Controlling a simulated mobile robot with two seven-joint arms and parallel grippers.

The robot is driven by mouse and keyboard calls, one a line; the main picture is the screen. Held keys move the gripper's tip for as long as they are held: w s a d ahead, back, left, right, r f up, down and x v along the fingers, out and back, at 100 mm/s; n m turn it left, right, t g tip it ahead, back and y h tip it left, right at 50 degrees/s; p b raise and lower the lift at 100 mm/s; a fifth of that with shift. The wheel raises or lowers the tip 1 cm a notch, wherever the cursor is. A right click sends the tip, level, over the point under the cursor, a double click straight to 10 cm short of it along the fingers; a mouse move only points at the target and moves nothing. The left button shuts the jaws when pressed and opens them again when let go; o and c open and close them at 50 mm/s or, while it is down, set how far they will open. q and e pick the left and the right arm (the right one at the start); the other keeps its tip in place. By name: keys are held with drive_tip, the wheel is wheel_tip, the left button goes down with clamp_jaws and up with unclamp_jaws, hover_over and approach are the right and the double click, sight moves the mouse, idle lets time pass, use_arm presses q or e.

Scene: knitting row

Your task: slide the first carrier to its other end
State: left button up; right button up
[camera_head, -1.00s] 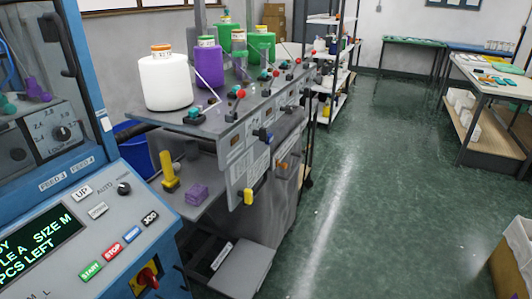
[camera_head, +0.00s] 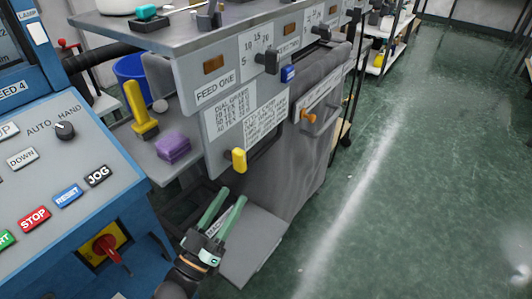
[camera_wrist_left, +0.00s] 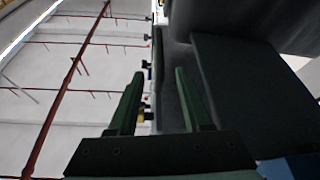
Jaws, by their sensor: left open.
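A yellow knob (camera_head: 238,160) sticks out at the lower edge of the grey feed panel (camera_head: 193,93), beside a dark slot. A blue knob (camera_head: 288,74) and an orange knob (camera_head: 308,116) sit further along the machine. No label marks which knob belongs to the first carrier; the yellow one is nearest. My left gripper (camera_head: 232,195) has green fingers, open and empty, pointing up just below the yellow knob and apart from it in the picture. Its open fingers also show in the left wrist view (camera_wrist_left: 159,75). My right gripper is not in view.
A blue control console (camera_head: 80,215) with buttons stands at the left. A purple block (camera_head: 173,148) and a yellow post (camera_head: 139,110) stand on a grey shelf. The green floor (camera_head: 430,190) at right is clear.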

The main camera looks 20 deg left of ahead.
sight(252, 164)
use_arm(q)
drive_tip(key=x, duration=1.2)
drive_tip(key=shift+r, duration=0.1)
drive_tip(key=shift+c, duration=0.2)
drive_tip(key=shift+s, duration=0.1)
clamp_jaws()
idle(0.8)
